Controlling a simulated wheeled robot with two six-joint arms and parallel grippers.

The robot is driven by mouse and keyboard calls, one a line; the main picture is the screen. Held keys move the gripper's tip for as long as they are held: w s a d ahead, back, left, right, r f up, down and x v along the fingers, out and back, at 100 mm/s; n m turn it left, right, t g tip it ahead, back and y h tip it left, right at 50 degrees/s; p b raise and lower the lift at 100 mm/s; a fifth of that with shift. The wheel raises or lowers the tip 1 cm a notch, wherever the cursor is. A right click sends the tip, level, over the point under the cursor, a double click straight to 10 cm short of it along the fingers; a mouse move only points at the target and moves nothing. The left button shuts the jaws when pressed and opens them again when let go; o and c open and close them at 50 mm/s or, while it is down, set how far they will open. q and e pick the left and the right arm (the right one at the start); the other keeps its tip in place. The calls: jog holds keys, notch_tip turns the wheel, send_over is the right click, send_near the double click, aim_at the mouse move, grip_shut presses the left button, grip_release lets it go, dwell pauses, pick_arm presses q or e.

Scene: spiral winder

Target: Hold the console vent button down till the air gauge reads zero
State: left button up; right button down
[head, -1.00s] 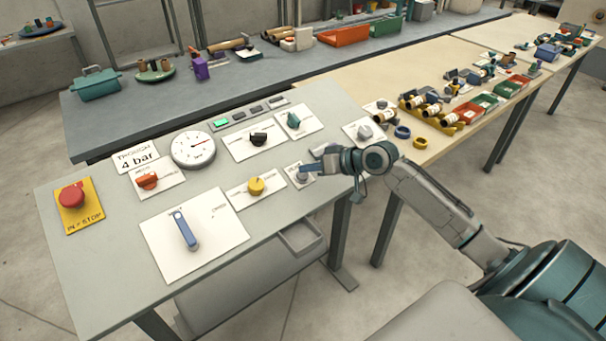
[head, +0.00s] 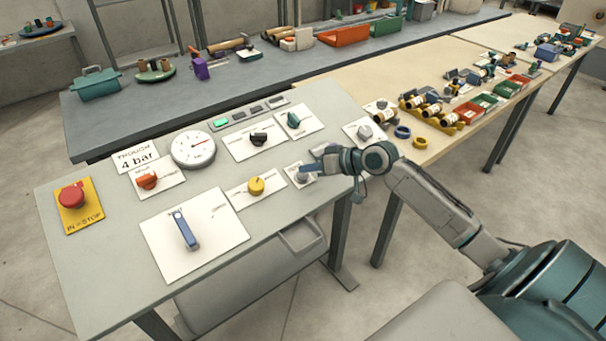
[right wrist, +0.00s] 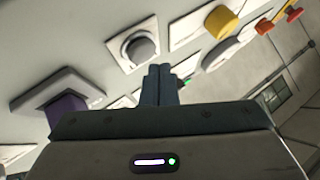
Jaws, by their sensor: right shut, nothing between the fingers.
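The grey round button (head: 301,177) sits on a white plate at the right front of the console; its label is too small to read. It also shows in the right wrist view (right wrist: 140,48). My right gripper (head: 312,168) is shut and empty, its tips right by this button. In the right wrist view its fingertips (right wrist: 160,70) lie just below the button; I cannot tell whether they touch it. My left gripper is out of view.
The console (head: 100,270) also carries a yellow knob (head: 256,186), an orange knob (head: 147,181), a blue lever (head: 185,230) and a red stop button (head: 72,196). Dark and teal knobs stand behind. A wooden table (head: 350,85) with parts and bins is at the right.

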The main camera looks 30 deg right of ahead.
jog(key=shift+w+f, duration=0.1)
jog(key=shift+f, duration=0.2)
jog(key=shift+w+f+b, duration=0.1)
jog(key=shift+f+b, duration=0.35)
dwell(0.6)
dwell(3.6)
jog(key=shift+s+r+p, duration=0.25)
jog(key=shift+r+p, duration=0.55)
jog(key=shift+p, duration=0.05)
jog(key=shift+r+p, duration=0.5)
jog(key=shift+p, duration=0.05)
jog(key=r+p, duration=0.1)
jog(key=s+r+p, duration=0.1)
jog(key=r+p, duration=0.1)
jog(key=shift+s+r+p, duration=0.25)
jog(key=shift+r+p, duration=0.1)
jog(key=shift+r, duration=0.05)
